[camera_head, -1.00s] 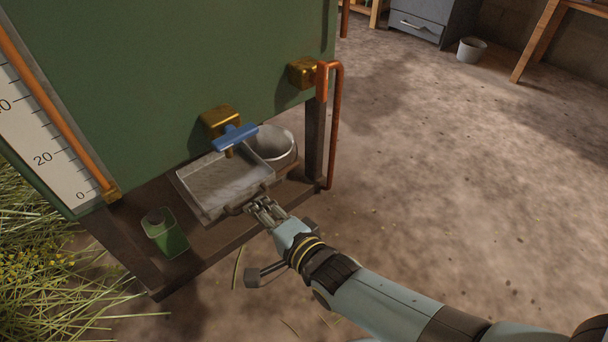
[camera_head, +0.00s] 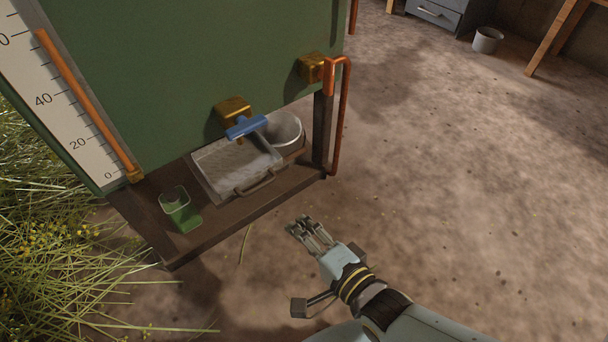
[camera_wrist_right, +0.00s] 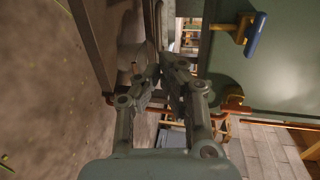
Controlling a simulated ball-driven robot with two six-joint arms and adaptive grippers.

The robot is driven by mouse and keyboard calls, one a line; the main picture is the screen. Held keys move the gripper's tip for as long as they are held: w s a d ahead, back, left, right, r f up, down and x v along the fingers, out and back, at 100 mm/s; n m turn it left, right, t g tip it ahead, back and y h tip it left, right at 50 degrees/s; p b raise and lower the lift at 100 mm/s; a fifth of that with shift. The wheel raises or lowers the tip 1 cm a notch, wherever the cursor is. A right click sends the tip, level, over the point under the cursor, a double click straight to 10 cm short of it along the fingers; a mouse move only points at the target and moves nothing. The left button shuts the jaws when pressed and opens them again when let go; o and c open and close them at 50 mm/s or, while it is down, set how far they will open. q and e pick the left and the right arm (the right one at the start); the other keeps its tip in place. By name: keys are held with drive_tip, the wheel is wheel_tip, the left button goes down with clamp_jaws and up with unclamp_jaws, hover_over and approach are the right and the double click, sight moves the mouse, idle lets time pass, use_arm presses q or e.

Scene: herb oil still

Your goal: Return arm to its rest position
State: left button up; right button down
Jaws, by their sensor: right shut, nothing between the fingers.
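My right arm (camera_head: 420,325) comes in from the lower right in the head view. My right gripper (camera_head: 303,222) is shut and empty, held in front of the still's shelf and apart from it. Its shut fingers also show in the right wrist view (camera_wrist_right: 157,78). The metal tray (camera_head: 222,165) with a front handle sits on the shelf, under the brass tap with a blue handle (camera_head: 246,126). The gripper does not touch the tray handle. My left gripper is not in view.
The green still (camera_head: 190,60) stands on a dark shelf frame (camera_head: 235,212). A green cup (camera_head: 178,212) and a grey pot (camera_head: 286,131) stand on the shelf. A copper pipe (camera_head: 344,120) runs down the right corner.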

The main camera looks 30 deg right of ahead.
drive_tip(key=shift+s, duration=0.3)
